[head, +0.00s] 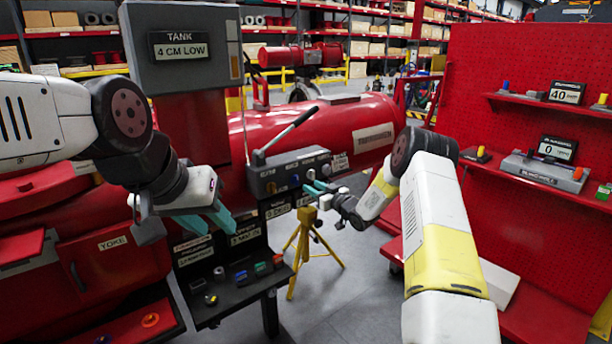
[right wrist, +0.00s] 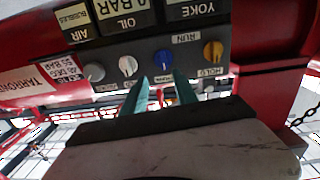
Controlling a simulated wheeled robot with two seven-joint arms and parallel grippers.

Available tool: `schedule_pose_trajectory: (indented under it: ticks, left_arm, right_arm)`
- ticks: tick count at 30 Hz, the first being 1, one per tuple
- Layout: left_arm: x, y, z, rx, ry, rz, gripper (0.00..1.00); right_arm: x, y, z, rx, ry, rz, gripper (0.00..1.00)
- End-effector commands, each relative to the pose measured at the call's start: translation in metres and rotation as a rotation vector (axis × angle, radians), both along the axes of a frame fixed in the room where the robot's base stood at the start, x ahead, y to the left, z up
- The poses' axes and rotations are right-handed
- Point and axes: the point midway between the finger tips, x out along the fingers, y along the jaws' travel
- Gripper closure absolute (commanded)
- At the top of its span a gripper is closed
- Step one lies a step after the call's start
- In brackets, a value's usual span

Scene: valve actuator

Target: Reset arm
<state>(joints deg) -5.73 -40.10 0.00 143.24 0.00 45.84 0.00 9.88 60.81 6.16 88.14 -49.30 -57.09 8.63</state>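A grey control box (head: 290,172) stands in front of the red cylinder, with a long lever (head: 290,132) rising from its top to the right. My right gripper (head: 316,188) is just in front of the box. In the right wrist view its teal fingers (right wrist: 161,77) are apart, with the blue knob between and beyond their tips. My left gripper (head: 218,230) is open and empty, left of the box.
A black shelf (head: 235,300) with small coloured parts sits below the box. A sign (head: 180,46) reads "TANK 4 CM LOW". A yellow tripod (head: 308,245) stands behind my right gripper. A red pegboard rack (head: 525,60) with gauges (head: 557,149) is at right.

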Motion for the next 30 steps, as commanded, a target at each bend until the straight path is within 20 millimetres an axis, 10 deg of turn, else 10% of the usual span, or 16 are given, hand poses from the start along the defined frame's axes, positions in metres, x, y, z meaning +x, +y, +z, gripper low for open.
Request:
schedule_pose_trajectory:
  ticks: [8, 14, 21, 30]
  left_arm:
    - [0.0, 0.0, 0.0, 0.0, 0.0, 0.0, 0.64]
    - [0.0, 0.0, 0.0, 0.0, 0.0, 0.0, 0.64]
    - [0.0, 0.0, 0.0, 0.0, 0.0, 0.0, 0.64]
    - [0.0, 0.0, 0.0, 0.0, 0.0, 0.0, 0.64]
  right_arm:
    - [-0.016, -0.038, 0.111, -0.152, 0.13, -0.174, 0.65]
    - [-0.074, -0.07, 0.181, -0.227, 0.273, -0.312, 0.65]
    - [-0.187, -0.099, 0.234, -0.253, 0.472, -0.439, 0.65]
    - [-0.367, -0.108, 0.245, -0.214, 0.75, -0.488, 0.65]
